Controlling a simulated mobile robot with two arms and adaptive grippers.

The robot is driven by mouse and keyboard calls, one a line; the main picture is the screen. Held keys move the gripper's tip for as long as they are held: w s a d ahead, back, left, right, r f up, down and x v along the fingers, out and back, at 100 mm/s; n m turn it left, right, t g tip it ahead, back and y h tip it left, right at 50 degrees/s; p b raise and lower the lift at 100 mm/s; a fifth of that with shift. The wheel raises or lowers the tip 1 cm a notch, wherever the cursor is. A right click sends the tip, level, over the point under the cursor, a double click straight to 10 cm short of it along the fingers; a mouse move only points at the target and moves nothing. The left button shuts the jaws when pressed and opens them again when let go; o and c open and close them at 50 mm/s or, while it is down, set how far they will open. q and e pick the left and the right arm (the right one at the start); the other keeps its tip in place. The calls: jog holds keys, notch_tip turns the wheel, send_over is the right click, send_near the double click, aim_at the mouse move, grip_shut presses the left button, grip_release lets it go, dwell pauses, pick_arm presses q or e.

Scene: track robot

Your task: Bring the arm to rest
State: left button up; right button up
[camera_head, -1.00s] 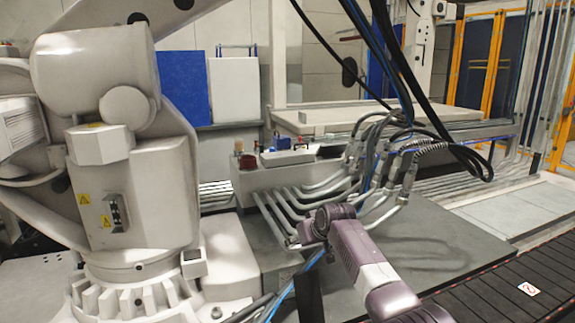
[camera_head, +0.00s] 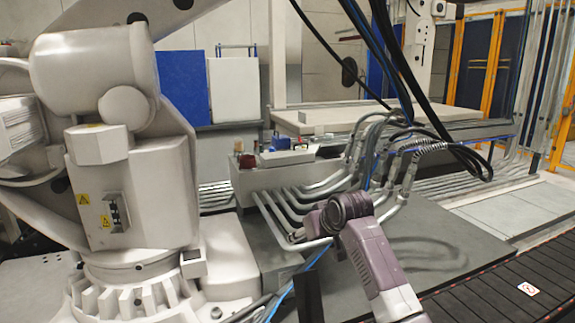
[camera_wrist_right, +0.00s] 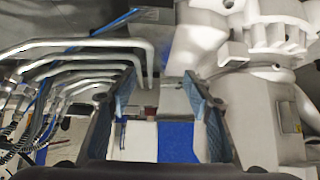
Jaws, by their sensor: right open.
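My right arm (camera_head: 372,255), purple and white, comes in from the bottom of the head view. Its dark round joint (camera_head: 347,210) shows in front of the bent grey pipes; I cannot tell whether it touches them. My right gripper (camera_wrist_right: 160,92) shows in the wrist view with its two blue-padded fingers apart and nothing between them. The gripper is not clearly visible in the head view. My left arm and gripper are not in view.
A large white industrial robot (camera_head: 125,150) fills the left. Bent metal pipes (camera_head: 300,205) and hanging black cables (camera_head: 395,60) are close to my right arm. A dark slatted conveyor (camera_head: 490,295) runs at lower right. The grey plate (camera_head: 450,235) has bare room.

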jog(key=w+f, duration=0.6)
jog(key=f, duration=0.1)
jog(key=shift+w+a+f, duration=0.2)
jog(key=shift+w+a, duration=0.1)
jog(key=shift+a, duration=0.1)
dwell(0.3)
jog(key=shift+f, duration=0.1)
dwell(0.3)
